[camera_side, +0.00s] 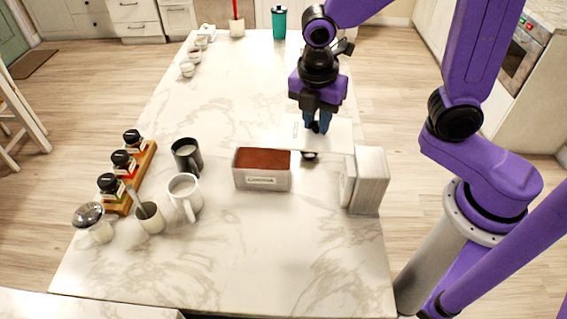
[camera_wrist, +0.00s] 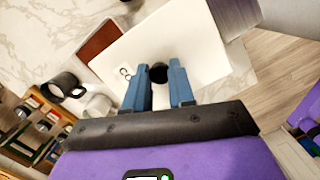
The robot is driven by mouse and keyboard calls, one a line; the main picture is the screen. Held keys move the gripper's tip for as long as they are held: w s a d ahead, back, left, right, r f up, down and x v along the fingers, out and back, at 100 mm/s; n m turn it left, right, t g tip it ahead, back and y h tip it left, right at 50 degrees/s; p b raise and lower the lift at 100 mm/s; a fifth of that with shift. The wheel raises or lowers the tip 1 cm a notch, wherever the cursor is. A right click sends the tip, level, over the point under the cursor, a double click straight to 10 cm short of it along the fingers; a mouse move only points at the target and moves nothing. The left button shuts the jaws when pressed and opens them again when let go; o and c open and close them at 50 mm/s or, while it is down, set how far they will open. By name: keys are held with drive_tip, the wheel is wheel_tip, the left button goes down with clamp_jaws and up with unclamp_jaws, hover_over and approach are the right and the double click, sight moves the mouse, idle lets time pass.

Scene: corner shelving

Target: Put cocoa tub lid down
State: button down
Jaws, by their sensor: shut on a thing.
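The cocoa tub (camera_side: 263,180) stands open on the marble table, full of brown powder. Its brown top also shows beside the lid in the wrist view (camera_wrist: 99,40). The white flat lid (camera_side: 338,134) is to the right of and behind the tub, apart from it in the side view. My gripper (camera_side: 316,129) points down and is shut on the lid's dark round knob (camera_wrist: 158,73). The lid (camera_wrist: 185,35) looks roughly level. I cannot tell whether its underside touches the table.
A pale block-like container (camera_side: 371,180) stands close to the lid's front right. A dark mug (camera_side: 187,157) and a white mug (camera_side: 184,195) stand left of the tub. A spice rack (camera_side: 143,168) is farther left. The table behind the lid and in front of the tub is clear.

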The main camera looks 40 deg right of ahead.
sight(282, 146)
drive_tip(key=a+f+m, duration=0.1)
drive_tip(key=a+m, duration=0.1)
drive_tip(key=m, duration=0.1)
drive_tip(key=w+a+f+m+g, duration=0.1)
drive_tip(key=a+f+m, duration=0.1)
drive_tip(key=a, duration=0.1)
drive_tip(key=a+f+m, duration=0.1)
drive_tip(key=a+m, duration=0.1)
drive_tip(key=m, duration=0.1)
drive_tip(key=shift+w+a+f+m, duration=0.3)
drive_tip(key=shift+f, duration=0.1)
drive_tip(key=a+f+m, duration=0.2)
drive_tip(key=f, duration=0.3)
drive_tip(key=a+f+m, duration=0.2)
drive_tip(key=f+m, duration=0.1)
drive_tip(key=f, duration=0.2)
drive_tip(key=a+f+m+g+y, duration=0.1)
drive_tip(key=a+f+m, duration=0.1)
drive_tip(key=f, duration=0.4)
drive_tip(key=shift+w+a+m, duration=0.1)
drive_tip(key=shift+w+m, duration=0.05)
drive_tip(key=shift+m, duration=0.55)
drive_tip(key=shift+f, duration=0.15)
drive_tip(key=c, duration=1)
unclamp_jaws()
drive_tip(key=shift+o, duration=0.2)
